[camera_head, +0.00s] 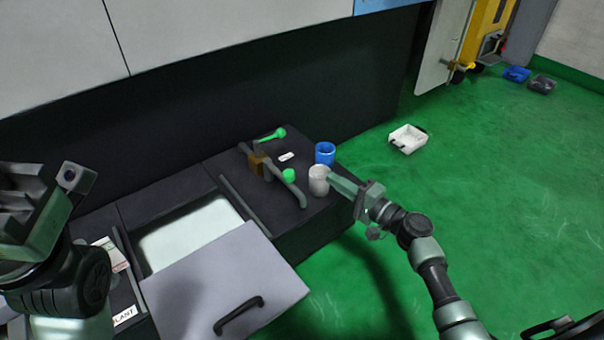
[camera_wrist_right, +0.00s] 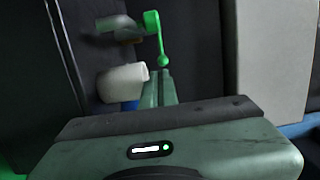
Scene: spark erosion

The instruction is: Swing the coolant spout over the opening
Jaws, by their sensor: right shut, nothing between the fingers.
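The coolant spout (camera_head: 291,188) is a grey bent pipe on the dark bench top, with a brown block and green-knobbed parts on it. Its curved end lies right of the opening (camera_head: 190,236), a pale rectangular recess, not over it. My right gripper (camera_head: 332,178) is shut and empty, its tips beside the white cup (camera_head: 318,187). In the right wrist view the shut fingers (camera_wrist_right: 160,82) lie just below a green lever's round knob (camera_wrist_right: 163,61); contact is unclear. My left gripper (camera_head: 30,195) is at the left edge, its jaws unclear.
A blue cup (camera_head: 325,152) stands behind the white cup. A grey panel with a black handle (camera_head: 238,315) lies in front of the opening. A raised dark bar (camera_head: 245,205) runs between opening and spout. A white tray (camera_head: 408,139) sits on the open green floor.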

